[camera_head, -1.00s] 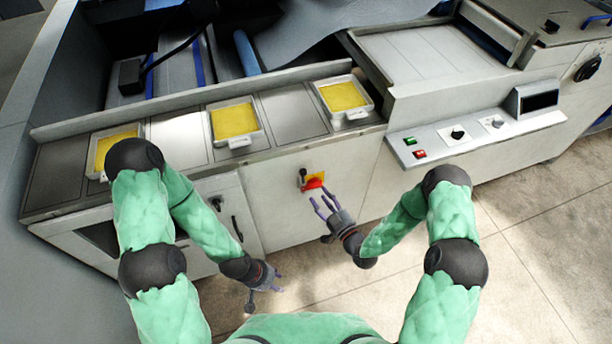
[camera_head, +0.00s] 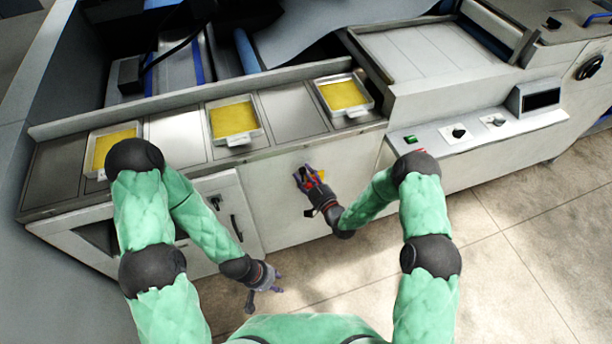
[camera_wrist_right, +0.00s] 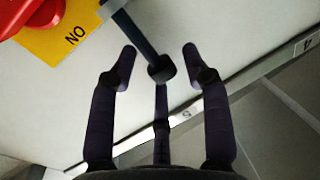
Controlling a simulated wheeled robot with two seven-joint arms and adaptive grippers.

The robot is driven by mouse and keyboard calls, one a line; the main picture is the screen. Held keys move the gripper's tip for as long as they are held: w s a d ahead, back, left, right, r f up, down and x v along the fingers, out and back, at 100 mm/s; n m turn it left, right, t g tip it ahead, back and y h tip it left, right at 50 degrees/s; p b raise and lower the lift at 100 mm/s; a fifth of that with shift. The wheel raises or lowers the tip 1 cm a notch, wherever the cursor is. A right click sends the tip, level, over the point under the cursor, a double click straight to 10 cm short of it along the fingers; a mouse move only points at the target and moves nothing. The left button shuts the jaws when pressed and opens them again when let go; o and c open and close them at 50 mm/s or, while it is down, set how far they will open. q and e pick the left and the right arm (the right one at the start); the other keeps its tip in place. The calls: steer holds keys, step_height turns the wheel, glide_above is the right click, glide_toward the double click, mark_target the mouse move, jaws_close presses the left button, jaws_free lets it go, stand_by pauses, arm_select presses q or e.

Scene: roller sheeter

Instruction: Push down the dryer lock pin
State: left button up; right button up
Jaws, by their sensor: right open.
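A dark rod with a rounded black knob at its end, which looks like the lock pin (camera_wrist_right: 146,42), sticks out from the pale panel in the right wrist view. It passes through a grey collar (camera_wrist_right: 112,8). My right gripper (camera_head: 309,175) is open in front of the panel. In the right wrist view my right gripper (camera_wrist_right: 159,58) has its fingers spread on either side of the pin's knob, with no clear contact. In the head view the gripper covers the pin. My left gripper (camera_head: 275,280) hangs low, apart from the machine, with its fingers spread.
Several yellow-filled trays (camera_head: 233,119) stand on the ledge above. A control panel with a green button (camera_head: 410,139) is to the right. The floor in front is clear.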

jaws_close()
step_height(320, 180, down, 6)
steer(key=b, duration=0.5)
steer(key=shift+s+r+b, duration=0.1)
steer(key=shift+s+b, duration=0.05)
steer(key=shift+b, duration=0.15)
steer(key=shift+s+a, duration=0.1)
jaws_free()
